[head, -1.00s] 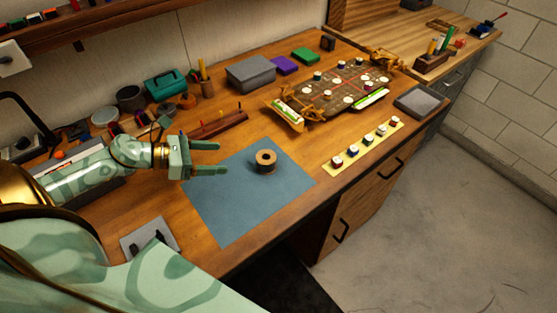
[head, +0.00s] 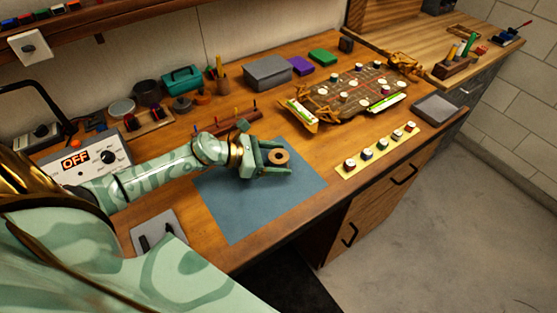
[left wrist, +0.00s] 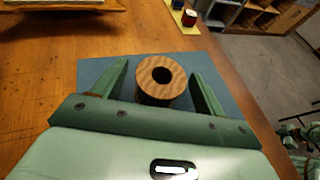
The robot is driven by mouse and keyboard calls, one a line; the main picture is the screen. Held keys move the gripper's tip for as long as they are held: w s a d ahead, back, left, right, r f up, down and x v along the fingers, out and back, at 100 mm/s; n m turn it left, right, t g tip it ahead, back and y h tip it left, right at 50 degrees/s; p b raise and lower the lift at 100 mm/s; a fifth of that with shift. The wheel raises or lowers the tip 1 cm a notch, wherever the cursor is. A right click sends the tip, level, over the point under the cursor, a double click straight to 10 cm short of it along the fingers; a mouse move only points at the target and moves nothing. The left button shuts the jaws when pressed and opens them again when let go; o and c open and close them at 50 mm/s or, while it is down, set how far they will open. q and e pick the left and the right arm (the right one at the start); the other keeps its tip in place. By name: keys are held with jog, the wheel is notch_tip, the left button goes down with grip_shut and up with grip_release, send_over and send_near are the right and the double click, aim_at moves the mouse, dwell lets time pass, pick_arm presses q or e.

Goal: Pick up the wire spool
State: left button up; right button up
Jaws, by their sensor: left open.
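The wire spool (head: 278,157) is a small round wooden-brown spool with a dark centre hole, standing upright on the blue mat (head: 240,213). My left gripper (head: 279,160) is open, with its two green fingers on either side of the spool. In the left wrist view the spool (left wrist: 161,80) sits between the fingertips, with a gap visible at both sides. The lower part of the spool is partly hidden by the gripper in the head view.
A pen rack (head: 226,127) stands behind my left wrist. A station reading OFF (head: 85,163) is at the left. The front of the mat is clear.

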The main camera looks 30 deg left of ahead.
pick_arm(q)
jog(key=x, duration=0.2)
jog(key=shift+w+d+f, duration=0.1)
jog(key=shift+w+d, duration=0.05)
jog(key=shift+w, duration=0.05)
jog(key=shift+c, duration=0.3)
jog(key=c, duration=1)
jog(key=shift+c, duration=0.3)
